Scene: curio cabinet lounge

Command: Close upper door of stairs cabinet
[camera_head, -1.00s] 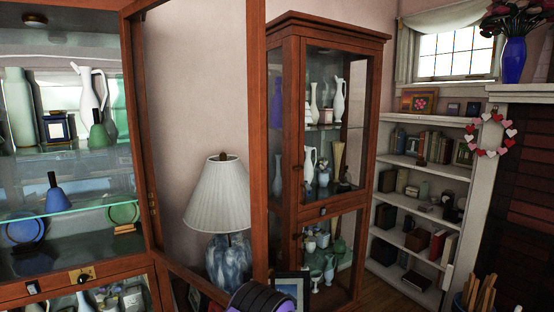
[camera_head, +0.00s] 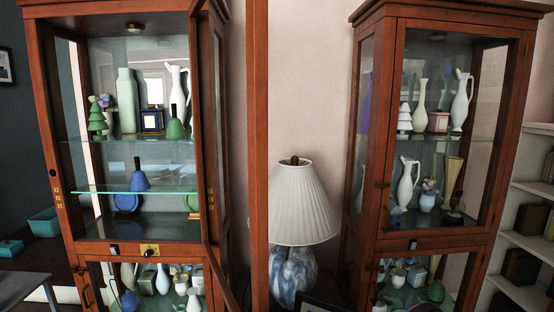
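The left wooden curio cabinet (camera_head: 45,120) has its upper door standing open. The door is hinged on the cabinet's right side and swings out towards me. Its free upright (camera_head: 259,150) runs the full height of the view, and the lamp and wall show beside it. The right cabinet (camera_head: 371,200) has its upper glass door (camera_head: 440,232) seemingly closed. Neither cabinet carries a readable label, so I cannot tell from the picture which is the stairs cabinet. Neither of my grippers shows in this view.
A lamp (camera_head: 303,205) with a pleated white shade stands between the cabinets, behind the open door. Glass shelves (camera_head: 110,190) in the left cabinet hold several vases and bottles. White bookshelves (camera_head: 530,235) stand at the right, and a grey table (camera_head: 22,285) at the lower left.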

